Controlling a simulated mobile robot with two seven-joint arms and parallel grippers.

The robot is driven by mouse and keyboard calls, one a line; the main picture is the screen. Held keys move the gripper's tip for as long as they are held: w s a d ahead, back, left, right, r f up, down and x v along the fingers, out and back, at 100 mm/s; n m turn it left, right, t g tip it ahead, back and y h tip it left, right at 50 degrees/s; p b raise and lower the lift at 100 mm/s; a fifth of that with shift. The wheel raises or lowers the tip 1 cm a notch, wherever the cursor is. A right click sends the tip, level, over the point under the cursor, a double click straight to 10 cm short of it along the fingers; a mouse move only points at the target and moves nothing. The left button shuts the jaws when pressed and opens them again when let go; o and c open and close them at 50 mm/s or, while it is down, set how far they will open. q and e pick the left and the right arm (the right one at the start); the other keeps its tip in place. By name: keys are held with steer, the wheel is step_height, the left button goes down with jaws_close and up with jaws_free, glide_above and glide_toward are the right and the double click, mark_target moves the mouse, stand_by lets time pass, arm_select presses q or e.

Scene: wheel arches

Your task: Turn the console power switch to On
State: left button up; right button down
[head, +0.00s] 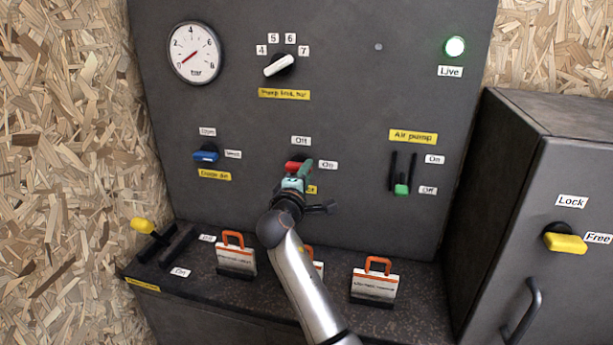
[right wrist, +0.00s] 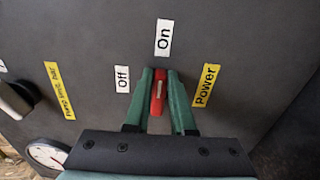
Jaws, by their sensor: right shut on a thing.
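The red power switch handle (head: 292,166) is on the dark console panel, below the Off label (head: 300,140) and left of the On label (head: 328,165). My right gripper (head: 298,174) is shut on it. In the right wrist view the red handle (right wrist: 158,95) sits between the green fingers, its length in line with the On label (right wrist: 163,37). The Off label (right wrist: 122,79) is off to its left and the yellow Power label (right wrist: 206,85) to its right. My gripper hides the switch's base. My left gripper is not in view.
A blue switch (head: 206,155) is left and a green-handled slider (head: 401,189) right. A white knob (head: 279,65) and gauge (head: 194,53) are above. The Live lamp (head: 455,46) glows green. Padlock-like tags (head: 375,283) stand on the ledge below. A cabinet (head: 520,180) juts out at right.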

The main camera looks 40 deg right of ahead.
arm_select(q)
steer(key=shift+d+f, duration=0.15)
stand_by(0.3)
arm_select(e)
steer(key=c, duration=0.8)
jaws_free()
steer(key=shift+o, duration=0.2)
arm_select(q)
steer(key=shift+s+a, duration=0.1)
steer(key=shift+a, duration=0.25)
